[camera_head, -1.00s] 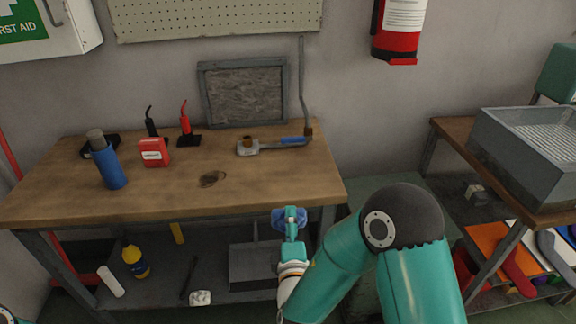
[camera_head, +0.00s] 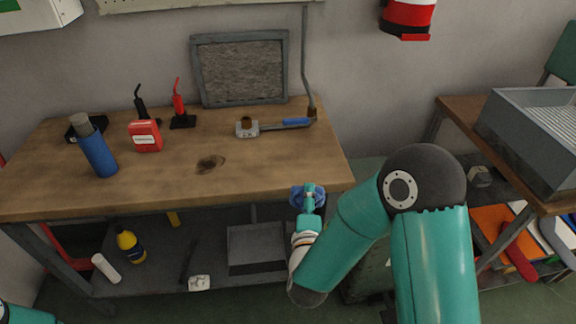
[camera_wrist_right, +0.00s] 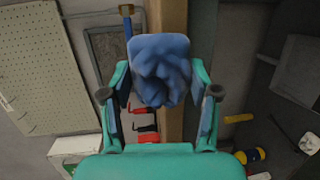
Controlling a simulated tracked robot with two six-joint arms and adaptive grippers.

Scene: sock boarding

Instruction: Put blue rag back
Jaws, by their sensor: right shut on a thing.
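The blue rag (camera_wrist_right: 160,72) is a crumpled cloth between the fingers of my right gripper (camera_wrist_right: 160,95) in the right wrist view. In the head view the right gripper (camera_head: 309,198) is shut on the rag (camera_head: 297,196) at the front right edge of the workbench (camera_head: 250,180). Most of the rag is hidden behind the gripper there. Only a teal piece of my left arm shows at the lower left corner, and its gripper is out of view.
On the bench are a blue bottle (camera_head: 98,155), a red box (camera_head: 145,136), red and black clamps and a blue-handled tool (camera_head: 296,122). A grey bin (camera_head: 257,249) is on the lower shelf. A second bench with a grey basin (camera_head: 535,140) stands at right.

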